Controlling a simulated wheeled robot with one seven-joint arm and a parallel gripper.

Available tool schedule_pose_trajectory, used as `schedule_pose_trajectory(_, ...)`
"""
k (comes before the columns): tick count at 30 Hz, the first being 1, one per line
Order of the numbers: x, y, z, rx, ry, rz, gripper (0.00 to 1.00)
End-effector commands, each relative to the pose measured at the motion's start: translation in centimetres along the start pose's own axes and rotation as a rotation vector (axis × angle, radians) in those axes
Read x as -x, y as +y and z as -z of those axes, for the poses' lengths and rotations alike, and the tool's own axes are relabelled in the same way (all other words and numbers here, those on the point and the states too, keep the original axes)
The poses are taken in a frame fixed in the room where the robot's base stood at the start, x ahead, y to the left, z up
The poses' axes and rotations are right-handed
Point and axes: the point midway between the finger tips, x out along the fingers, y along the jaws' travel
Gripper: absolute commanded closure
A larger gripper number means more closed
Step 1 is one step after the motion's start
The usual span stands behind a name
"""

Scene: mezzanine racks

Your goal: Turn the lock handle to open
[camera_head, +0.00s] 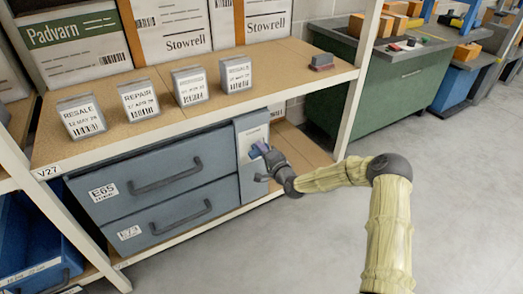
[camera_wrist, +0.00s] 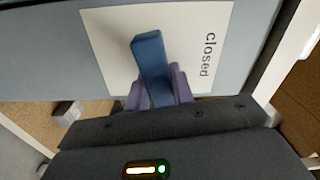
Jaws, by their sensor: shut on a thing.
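The lock handle (camera_wrist: 151,62) is a blue bar in front of a white plate (camera_wrist: 105,45) on a grey-blue panel. The word "closed" is on the plate, to the right of the handle in the wrist view. The handle stands nearly upright in that view, tilted a little. My gripper (camera_wrist: 158,90) has purple fingers on both sides of the handle's lower part and is shut on it. In the head view my gripper (camera_head: 260,152) is at the panel (camera_head: 252,140) right of the drawers, and the handle is mostly hidden there.
Two blue drawers (camera_head: 165,220) with dark bar handles sit left of the panel. The shelf above (camera_head: 190,120) carries several labelled card stacks and a small stamp-like block (camera_head: 322,62). A white rack post (camera_head: 358,80) stands right of my gripper. The grey floor (camera_head: 270,240) in front is clear.

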Motion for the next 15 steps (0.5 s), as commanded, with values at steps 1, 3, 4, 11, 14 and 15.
schedule_pose_trajectory(1, 0.06, 0.23, 0.2, -0.036, 0.005, -0.001, 0.99)
schedule_pose_trajectory(3, 0.06, 0.29, 0.2, -0.081, 0.005, -0.001, 0.99)
schedule_pose_trajectory(4, 0.06, 0.29, 0.21, -0.098, 0.005, -0.001, 0.99)
schedule_pose_trajectory(11, 0.05, 0.37, 0.18, -0.183, 0.004, -0.001, 0.99)
schedule_pose_trajectory(14, 0.05, 0.38, 0.16, -0.198, 0.004, -0.001, 0.99)
schedule_pose_trajectory(15, 0.05, 0.39, 0.16, -0.201, 0.004, -0.001, 0.99)
